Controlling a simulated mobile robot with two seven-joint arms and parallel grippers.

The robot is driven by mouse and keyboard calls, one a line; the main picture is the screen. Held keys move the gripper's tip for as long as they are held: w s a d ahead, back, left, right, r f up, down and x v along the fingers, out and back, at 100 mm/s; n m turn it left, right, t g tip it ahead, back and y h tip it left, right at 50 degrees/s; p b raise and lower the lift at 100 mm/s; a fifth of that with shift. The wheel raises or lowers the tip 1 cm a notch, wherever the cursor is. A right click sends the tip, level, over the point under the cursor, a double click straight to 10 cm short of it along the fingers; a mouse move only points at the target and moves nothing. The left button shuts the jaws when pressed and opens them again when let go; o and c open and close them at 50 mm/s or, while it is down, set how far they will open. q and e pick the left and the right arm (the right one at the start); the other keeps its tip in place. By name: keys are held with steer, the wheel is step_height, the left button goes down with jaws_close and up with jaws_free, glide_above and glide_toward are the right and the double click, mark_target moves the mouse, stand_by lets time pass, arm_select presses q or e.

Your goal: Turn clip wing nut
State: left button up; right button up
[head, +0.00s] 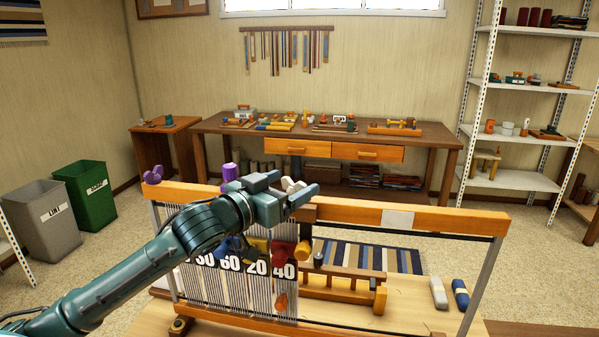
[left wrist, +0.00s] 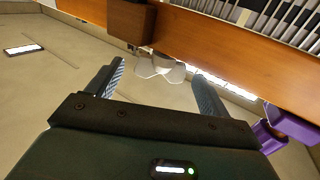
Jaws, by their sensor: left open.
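A white wing nut (head: 291,184) sits at the top beam (head: 360,212) of the floor loom, beside a dark brown clip block (left wrist: 130,20). In the left wrist view the white wing nut (left wrist: 160,67) shows between the two fingertips, with a gap on each side. My left gripper (head: 284,189) is open at the beam, its fingers on either side of the nut; the left wrist view also shows its open jaws (left wrist: 158,85). A purple wing nut (head: 229,172) stands further left on the beam. My right gripper is not in view.
Numbered weights (head: 257,267) hang by the warp threads under the beam. A wooden rack (head: 340,290) and white and blue rolls (head: 439,293) lie on the loom's table. A workbench (head: 225,124), bins (head: 88,196) and shelves (head: 510,180) stand behind.

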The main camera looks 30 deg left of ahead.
mark_target(292, 183)
arm_select(q)
steer(key=shift+p+x, duration=0.35)
steer(key=shift+x, duration=1.5)
steer(key=shift+c, duration=0.4)
steer(key=c, duration=0.9)
